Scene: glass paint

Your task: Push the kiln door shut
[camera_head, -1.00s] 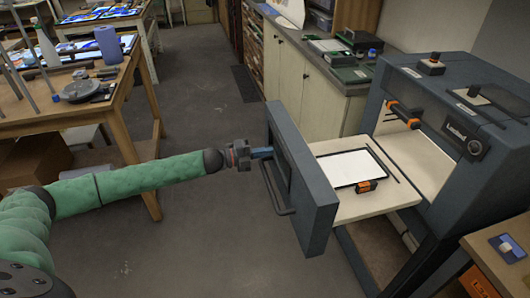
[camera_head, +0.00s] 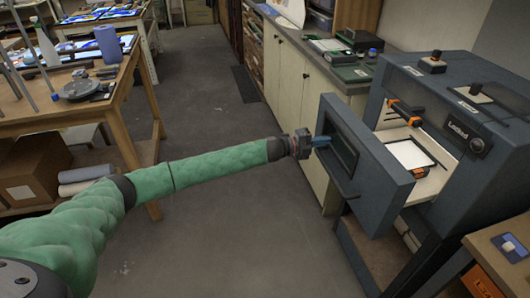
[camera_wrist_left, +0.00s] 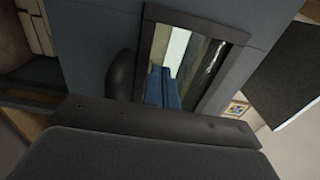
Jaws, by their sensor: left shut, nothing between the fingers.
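The kiln (camera_head: 450,135) is a dark grey-blue box at the right of the head view. Its door (camera_head: 378,178) stands partly out from the kiln body, with a gap through which the pale shelf (camera_head: 425,190) and a white sheet (camera_head: 410,154) show. My left gripper (camera_head: 326,141) is shut and empty, its blue fingertips at the door's outer face by the window. In the left wrist view the blue fingers (camera_wrist_left: 162,88) lie in front of the dark-framed door window (camera_wrist_left: 195,62); whether they touch it I cannot tell. My right gripper is not in view.
A cabinet counter (camera_head: 325,75) stands behind the kiln. A wooden worktable (camera_head: 75,110) with tools is at the left. A small side table (camera_head: 505,250) is at the front right. The floor between them is clear.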

